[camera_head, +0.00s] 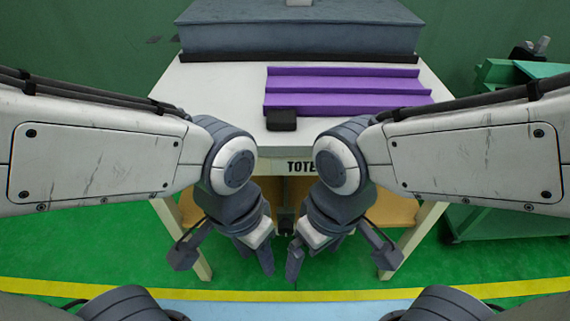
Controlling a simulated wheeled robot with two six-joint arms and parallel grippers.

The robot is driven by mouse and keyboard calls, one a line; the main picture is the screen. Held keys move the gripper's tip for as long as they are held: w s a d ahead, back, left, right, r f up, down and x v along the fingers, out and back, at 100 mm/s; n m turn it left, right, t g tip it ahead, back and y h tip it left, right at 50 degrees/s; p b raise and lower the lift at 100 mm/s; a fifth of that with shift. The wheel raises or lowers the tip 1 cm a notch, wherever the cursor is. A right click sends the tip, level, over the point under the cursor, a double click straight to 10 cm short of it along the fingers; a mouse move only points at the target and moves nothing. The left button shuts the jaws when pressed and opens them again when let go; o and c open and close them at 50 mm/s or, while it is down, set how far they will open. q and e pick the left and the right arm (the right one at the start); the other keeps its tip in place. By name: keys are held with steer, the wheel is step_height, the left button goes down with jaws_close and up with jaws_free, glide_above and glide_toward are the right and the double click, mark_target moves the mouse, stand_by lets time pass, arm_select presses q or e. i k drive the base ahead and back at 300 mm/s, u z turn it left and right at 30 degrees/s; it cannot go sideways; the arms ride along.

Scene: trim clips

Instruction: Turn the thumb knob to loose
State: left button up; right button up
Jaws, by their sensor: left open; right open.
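A small grey winged knob (541,45) sits on a dark block on top of the green stand at the far right; it looks like the thumb knob. Its turn position is too small to tell. My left gripper (257,254) hangs open and empty in front of the table, pointing down. My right gripper (303,254) hangs open and empty close beside it. Both are well apart from the knob, which lies farther back and to the right.
A white table (225,90) stands ahead, with a purple ridged tray (345,83), a small black block (282,120) and a large grey box (300,38) on it. The green stand (500,145) is at the right, partly behind my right arm. Green floor shows around.

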mark_target(286, 227)
steer(key=u, duration=1.8)
steer(key=k, duration=1.05)
steer(key=z, duration=1.2)
